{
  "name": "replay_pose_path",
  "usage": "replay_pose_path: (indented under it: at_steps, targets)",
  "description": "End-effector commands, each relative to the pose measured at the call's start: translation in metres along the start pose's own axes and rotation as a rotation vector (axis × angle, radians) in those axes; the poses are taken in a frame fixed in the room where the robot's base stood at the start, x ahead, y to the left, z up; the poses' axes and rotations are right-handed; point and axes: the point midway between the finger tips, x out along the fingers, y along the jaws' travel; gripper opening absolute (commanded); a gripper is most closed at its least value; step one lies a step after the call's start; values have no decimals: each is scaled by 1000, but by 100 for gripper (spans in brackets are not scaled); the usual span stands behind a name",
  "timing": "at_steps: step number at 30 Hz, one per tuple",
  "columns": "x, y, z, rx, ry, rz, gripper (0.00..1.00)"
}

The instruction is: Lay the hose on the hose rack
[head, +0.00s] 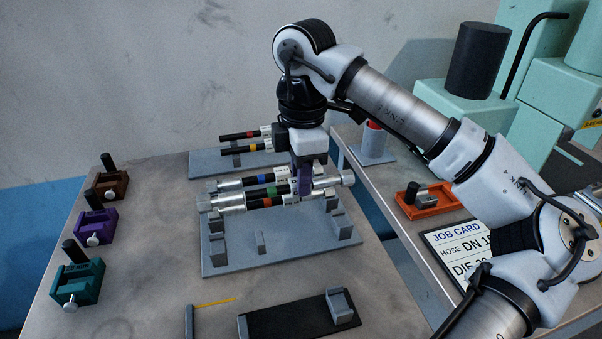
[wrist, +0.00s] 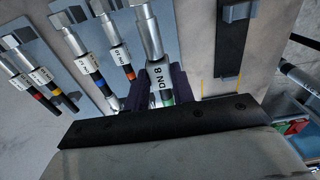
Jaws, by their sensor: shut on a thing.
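My gripper (head: 304,195) is shut on a short hose with silver end fittings, a green band and a white DN 8 label (wrist: 157,82). In the wrist view the hose stands between the dark fingers (wrist: 155,95). In the head view it is over the back part of the grey hose rack (head: 285,262), among a blue-banded hose (head: 240,183) and an orange-banded hose (head: 262,202). The wrist view shows the blue-banded (wrist: 88,58) and orange-banded (wrist: 118,50) hoses beside it. I cannot tell whether the held hose touches the rack.
Red-banded and yellow-banded hoses (head: 237,150) lie on a grey rack behind. Brown (head: 110,187), purple (head: 95,226) and teal (head: 80,285) fixtures line the left edge. A black strip with a grey block (head: 341,304) is in front. An orange fixture (head: 424,202) and job card (head: 462,245) lie right.

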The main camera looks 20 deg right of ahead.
Motion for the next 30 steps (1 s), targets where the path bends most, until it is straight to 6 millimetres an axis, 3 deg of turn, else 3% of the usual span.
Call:
replay_pose_path:
  at_steps: [8,30]
  targets:
    - [16,0,1,0,3,1,0]
    - [85,0,2,1,3,1,0]
